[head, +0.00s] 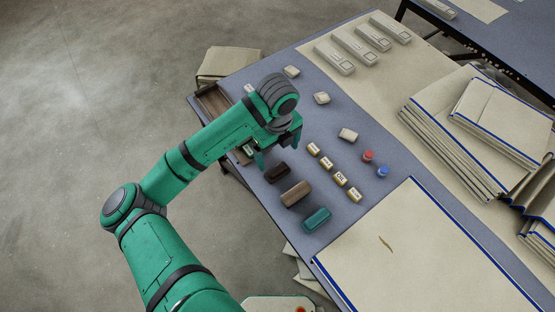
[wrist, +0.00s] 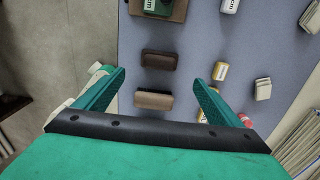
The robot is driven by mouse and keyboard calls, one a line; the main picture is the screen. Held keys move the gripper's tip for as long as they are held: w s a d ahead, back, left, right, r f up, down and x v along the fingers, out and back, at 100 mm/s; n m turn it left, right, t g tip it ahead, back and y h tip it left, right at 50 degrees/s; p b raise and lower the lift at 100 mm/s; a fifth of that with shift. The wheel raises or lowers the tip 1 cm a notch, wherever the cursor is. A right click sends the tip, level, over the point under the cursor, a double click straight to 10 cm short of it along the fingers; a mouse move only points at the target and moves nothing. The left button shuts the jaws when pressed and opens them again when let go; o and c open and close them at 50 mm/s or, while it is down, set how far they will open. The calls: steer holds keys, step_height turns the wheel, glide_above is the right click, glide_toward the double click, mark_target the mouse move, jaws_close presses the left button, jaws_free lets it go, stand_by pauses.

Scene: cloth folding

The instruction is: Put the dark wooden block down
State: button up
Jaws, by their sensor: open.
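The dark wooden block (head: 277,173) lies on the blue-grey table, at the top of a short row of blocks. In the wrist view the dark block (wrist: 159,60) lies just beyond my fingertips, between their lines, with clear gaps on both sides. My gripper (head: 279,154) is open and empty, beside the dark block in the head view. Both fingers of my gripper (wrist: 158,77) show spread wide in the wrist view. I cannot tell its exact height above the table.
A lighter brown block (head: 296,193) and a teal block (head: 317,220) lie below the dark one in the head view. A wooden tray (head: 210,101) is at the table's left edge. A cream cloth (head: 420,250) lies front right.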

steer(key=w+d+r+n+t+h, duration=0.1)
steer(key=d+r+n+t+h, duration=0.25)
steer(key=d, duration=0.65)
steer(key=w+d+r+n+t+h, duration=0.25)
steer(key=d+r+h, duration=0.2)
steer(key=d, duration=0.55)
steer(key=w+d+r+n+t+h, duration=0.1)
steer(key=d+r+n+t+h, duration=0.2)
steer(key=d, duration=0.6)
steer(key=s+a+f+n+t+y, duration=0.75)
steer(key=s+a+f+n, duration=0.45)
steer(key=s+a+n, duration=0.6)
steer(key=s+a+n+y, duration=0.1)
steer(key=s+a, duration=0.4)
steer(key=s, duration=0.3)
steer(key=s+a+g+y, duration=0.1)
steer(key=s+a+y, duration=0.1)
steer(key=s+a, duration=0.4)
steer(key=shift+s+r+n, duration=0.15)
steer(key=shift+s+n, duration=0.25)
steer(key=shift+s, duration=0.85)
